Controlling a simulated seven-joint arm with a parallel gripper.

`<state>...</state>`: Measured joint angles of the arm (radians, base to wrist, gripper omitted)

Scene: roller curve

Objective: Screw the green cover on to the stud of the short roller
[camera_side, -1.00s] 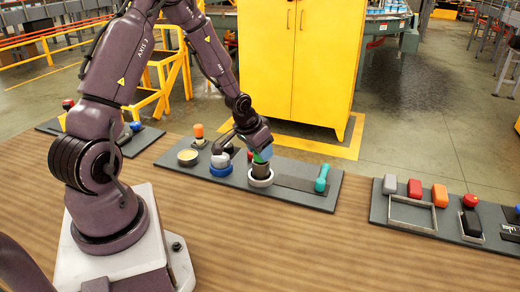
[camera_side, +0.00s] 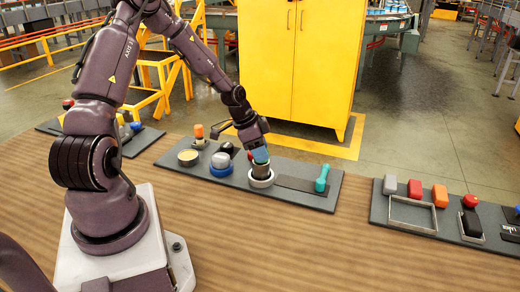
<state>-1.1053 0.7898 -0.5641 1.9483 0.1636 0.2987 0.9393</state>
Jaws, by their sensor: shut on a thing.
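A short grey roller (camera_side: 261,172) stands upright in a white ring (camera_side: 262,183) on the dark board in the middle of the table. My gripper (camera_side: 260,158) is directly above the roller, pointing down, and is shut on the green cover at the roller's top. The cover is almost wholly hidden by the fingers, so I cannot tell how it sits on the stud. The stud itself is hidden.
The dark board (camera_side: 300,199) also holds a teal upright piece (camera_side: 321,179) to the right. A white-and-blue round piece (camera_side: 221,165), a cream-topped dish (camera_side: 188,157) and an orange-topped piece (camera_side: 199,132) are to the left. Another board (camera_side: 380,212) lies to the right.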

